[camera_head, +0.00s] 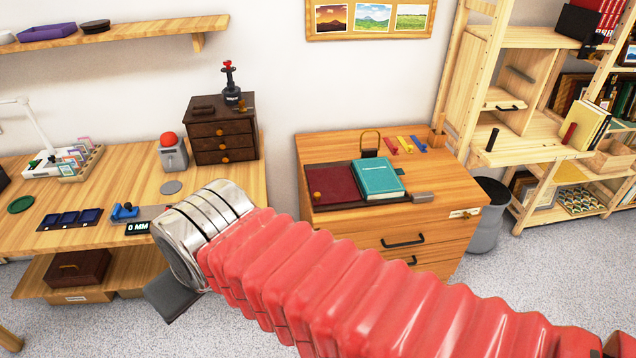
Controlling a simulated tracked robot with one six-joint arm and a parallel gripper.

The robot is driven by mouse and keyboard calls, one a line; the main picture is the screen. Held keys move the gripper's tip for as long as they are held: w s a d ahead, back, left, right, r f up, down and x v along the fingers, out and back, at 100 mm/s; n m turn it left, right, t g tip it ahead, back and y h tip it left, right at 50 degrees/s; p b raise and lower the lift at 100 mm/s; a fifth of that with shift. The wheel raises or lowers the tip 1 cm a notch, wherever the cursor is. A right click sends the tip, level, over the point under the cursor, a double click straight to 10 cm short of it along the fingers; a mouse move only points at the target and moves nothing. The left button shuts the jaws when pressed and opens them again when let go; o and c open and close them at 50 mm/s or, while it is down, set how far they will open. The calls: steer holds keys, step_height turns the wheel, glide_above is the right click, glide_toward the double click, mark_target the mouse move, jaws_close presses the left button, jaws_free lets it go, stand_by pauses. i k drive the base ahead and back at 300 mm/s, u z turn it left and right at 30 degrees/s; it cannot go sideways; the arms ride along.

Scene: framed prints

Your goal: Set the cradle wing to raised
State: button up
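What looks like the book cradle sits on top of the wooden drawer cabinet (308,148) in the middle of the view. A dark maroon panel (331,187) with a small orange knob lies about flat on its left side and seems to be the cradle wing. A teal book (378,179) lies closed to its right. A small grey block or tab (423,197) is at the front right. My arm crosses the foreground, its silver end at the left.
A desk (110,185) at the left bears a dark drawer box (222,131), a red-topped device (171,150) and small trays. A padlock-like object (370,141) and coloured strips (404,144) lie behind the book. A grey bin (487,220) and shelving stand at the right. Carpet is open around the cabinet.

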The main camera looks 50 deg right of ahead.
mark_target(328, 186)
steer(key=z, duration=0.35)
steer(key=i, duration=0.6)
steer(key=z, duration=0.7)
steer(key=i, duration=0.45)
steer(key=z, duration=0.3)
